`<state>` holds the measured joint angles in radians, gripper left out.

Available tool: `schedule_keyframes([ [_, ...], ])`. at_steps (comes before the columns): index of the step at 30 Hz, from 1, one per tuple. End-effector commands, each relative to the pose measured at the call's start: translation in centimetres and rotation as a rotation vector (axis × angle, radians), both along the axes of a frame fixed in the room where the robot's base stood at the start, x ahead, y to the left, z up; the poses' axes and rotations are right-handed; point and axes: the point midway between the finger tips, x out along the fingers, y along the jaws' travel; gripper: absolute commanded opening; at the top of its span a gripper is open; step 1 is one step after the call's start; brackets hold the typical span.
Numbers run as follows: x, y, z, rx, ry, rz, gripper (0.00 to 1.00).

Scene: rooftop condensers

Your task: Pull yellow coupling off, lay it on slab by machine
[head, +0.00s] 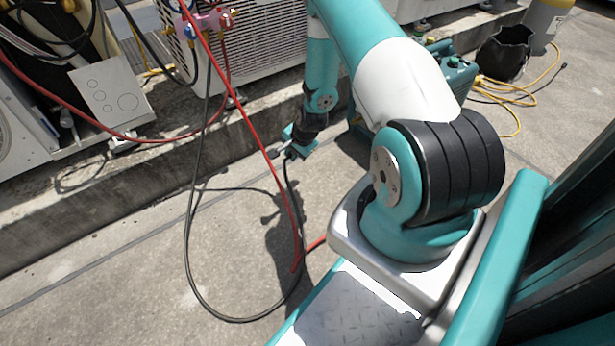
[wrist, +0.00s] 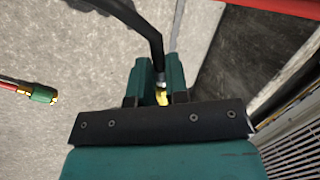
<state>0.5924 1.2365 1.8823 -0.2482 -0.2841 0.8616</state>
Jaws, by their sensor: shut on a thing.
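My gripper (head: 292,150) hangs in front of the slab's edge, above the paving. In the wrist view its two green fingers (wrist: 158,72) are shut on the yellow coupling (wrist: 161,97), at the end of a black hose (wrist: 148,30). In the head view the coupling is hidden at the fingers, and the black hose (head: 292,190) hangs down from them in a big loop. The coupling looks clear of any port. The concrete slab (head: 165,150) runs along the foot of the condenser (head: 255,40).
A pink manifold (head: 208,22) with a red hose (head: 235,105) hangs at the condenser. A hose end with a green-and-brass fitting (wrist: 42,94) shows at left in the wrist view. A teal machine (head: 455,75), a black bag (head: 503,52) and a yellow hose (head: 515,100) stand right.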

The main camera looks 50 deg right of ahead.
Motion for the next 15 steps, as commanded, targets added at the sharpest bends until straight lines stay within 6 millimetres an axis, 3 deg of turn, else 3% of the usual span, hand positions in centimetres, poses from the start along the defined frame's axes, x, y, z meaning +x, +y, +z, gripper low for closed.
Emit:
schedule_keyframes([
  [1, -0.6, -1.1, -3.0, 0.001, 0.003, -0.078, 0.0],
  [6, -1.8, -3.5, -6.8, 0.0, 0.0, -0.264, 0.0],
  [15, -2.2, -4.2, -8.3, 0.0, -0.001, -0.324, 0.0],
])
